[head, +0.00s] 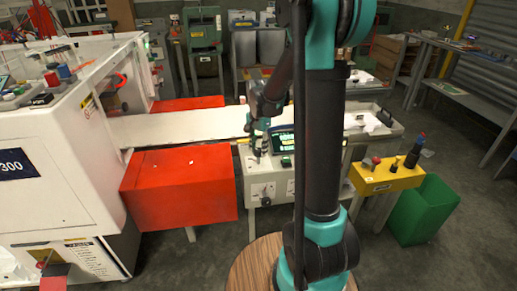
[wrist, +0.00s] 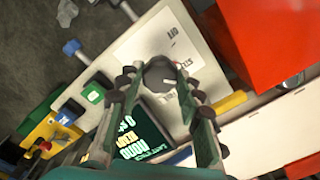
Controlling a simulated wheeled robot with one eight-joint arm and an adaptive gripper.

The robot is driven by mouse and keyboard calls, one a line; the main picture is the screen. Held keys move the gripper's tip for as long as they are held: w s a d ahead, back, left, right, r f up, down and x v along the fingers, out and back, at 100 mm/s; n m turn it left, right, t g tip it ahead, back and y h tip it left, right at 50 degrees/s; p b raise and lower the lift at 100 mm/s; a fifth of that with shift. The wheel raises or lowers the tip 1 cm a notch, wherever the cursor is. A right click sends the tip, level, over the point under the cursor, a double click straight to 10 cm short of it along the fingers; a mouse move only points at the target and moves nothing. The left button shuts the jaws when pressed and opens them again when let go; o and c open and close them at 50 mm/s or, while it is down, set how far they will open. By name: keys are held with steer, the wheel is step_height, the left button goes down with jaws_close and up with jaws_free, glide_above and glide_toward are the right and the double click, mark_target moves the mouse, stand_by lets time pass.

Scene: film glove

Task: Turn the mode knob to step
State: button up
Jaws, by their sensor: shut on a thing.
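The mode knob (wrist: 158,74) is a round grey knob on a white console panel in the wrist view. A short pale mark shows at its lower right side. A label plate (wrist: 152,42) beside it bears "OFF" and lettering that seems to read "STEP", partly covered by a fingertip. My gripper (wrist: 161,80) is shut on the knob, one finger on each side. I cannot tell exactly which label the mark points to. In the head view my gripper (head: 258,146) is at the top of the white console (head: 262,190); the knob is hidden there.
A lit display (wrist: 146,138) and a green button (wrist: 95,96) are on the console close to the knob. In the head view, a red box (head: 180,188) is left of the console. A yellow control box (head: 386,178) and a green bin (head: 425,210) stand right.

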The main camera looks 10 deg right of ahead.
mark_target(259, 150)
stand_by(0.4)
steer(key=o, duration=1.1)
steer(key=shift+o, duration=0.2)
step_height(259, 150, up, 12)
